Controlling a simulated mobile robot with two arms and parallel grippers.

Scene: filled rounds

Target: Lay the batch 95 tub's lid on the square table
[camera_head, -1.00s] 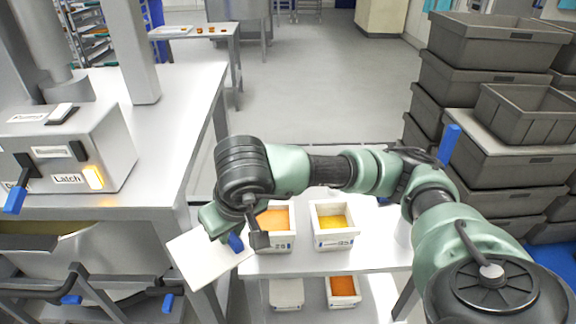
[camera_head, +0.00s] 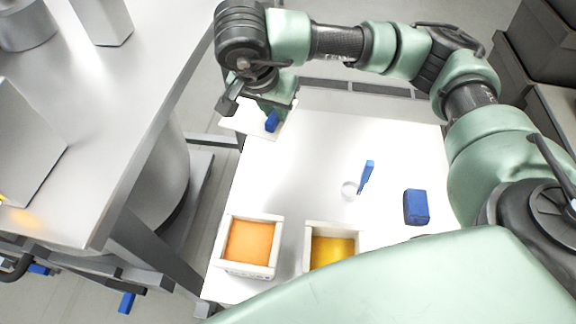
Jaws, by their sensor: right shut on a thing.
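My right gripper (camera_head: 270,118) is shut on a thin white lid (camera_head: 236,124), a flat square plate. Gripper and lid are at the far left corner of the white table (camera_head: 310,150), with part of the lid out past its left edge. I cannot tell whether the lid touches the top. A tub with orange filling (camera_head: 250,241) stands open near the table's front left. A second open tub with yellow filling (camera_head: 333,250) stands to its right, partly hidden by my arm. Their labels cannot be read now. My left gripper is out of view.
A blue upright tool (camera_head: 366,176), a small clear dish (camera_head: 349,190) and a blue block (camera_head: 416,207) sit on the right of the table. The table's middle is clear. A steel bench (camera_head: 140,110) stands left; grey crates (camera_head: 545,55) are stacked at right.

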